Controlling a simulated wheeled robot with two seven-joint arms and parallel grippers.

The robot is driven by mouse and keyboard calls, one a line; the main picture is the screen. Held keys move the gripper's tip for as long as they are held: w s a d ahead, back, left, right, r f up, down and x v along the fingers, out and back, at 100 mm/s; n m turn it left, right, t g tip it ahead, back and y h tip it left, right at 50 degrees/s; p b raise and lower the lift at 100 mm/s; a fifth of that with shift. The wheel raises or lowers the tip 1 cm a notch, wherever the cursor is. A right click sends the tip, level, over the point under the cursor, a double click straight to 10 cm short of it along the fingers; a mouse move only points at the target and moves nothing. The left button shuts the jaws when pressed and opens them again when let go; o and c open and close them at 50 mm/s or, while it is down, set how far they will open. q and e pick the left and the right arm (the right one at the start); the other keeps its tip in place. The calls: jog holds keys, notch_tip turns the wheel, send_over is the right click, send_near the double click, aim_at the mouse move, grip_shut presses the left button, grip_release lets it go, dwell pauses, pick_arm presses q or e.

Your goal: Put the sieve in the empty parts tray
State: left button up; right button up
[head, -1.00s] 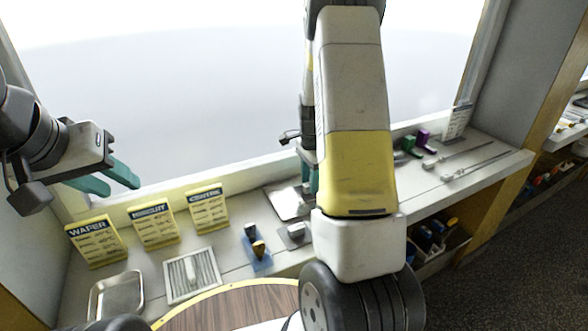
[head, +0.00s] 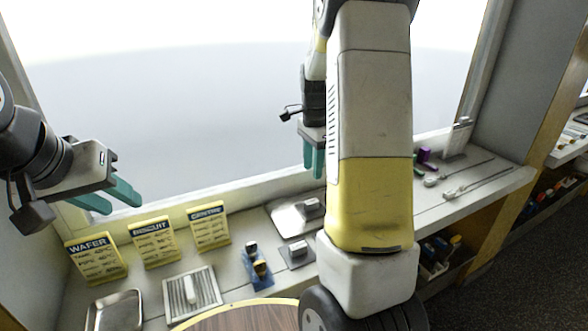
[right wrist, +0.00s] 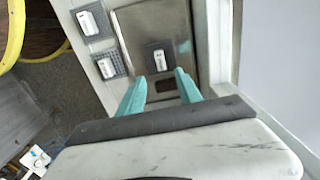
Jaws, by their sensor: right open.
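A shallow metal tray (head: 115,312) lies empty at the front left of the counter. Right of it is a light frame with a striped grid and a white bar (head: 193,292). A shiny metal plate (head: 285,222) bears a small grey block (head: 311,207); I cannot tell for sure which piece is the sieve. My right gripper (head: 314,160) is open and empty, fingers down above the plate. In the right wrist view its fingertips (right wrist: 160,85) appear either side of the block (right wrist: 158,60), with clearance. My left gripper (head: 108,197) is raised at the left, its fingers apart and empty.
Yellow signs for wafer (head: 96,258), biscuit (head: 154,242) and centre (head: 209,226) stand along the back. A blue holder (head: 258,270) with dark-topped pieces and a small grey square with a block (head: 297,253) lie nearby. Thin tools (head: 470,185) lie at the right.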

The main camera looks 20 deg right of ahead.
jog(key=s+a+r+n+t+y, duration=0.2)
jog(key=s+a+r+n+t, duration=0.1)
jog(key=s+a+r+n, duration=0.65)
jog(key=s+a+r+n+t, duration=0.1)
jog(key=s+a+r+n, duration=0.1)
jog(key=s, duration=0.4)
jog(key=s+a+r+n+t, duration=0.2)
jog(key=s+n, duration=0.3)
jog(key=s, duration=0.2)
jog(key=shift+a+r, duration=0.15)
jog(key=shift+r, duration=0.2)
jog(key=shift+n, duration=0.25)
jog(key=shift+c, duration=0.5)
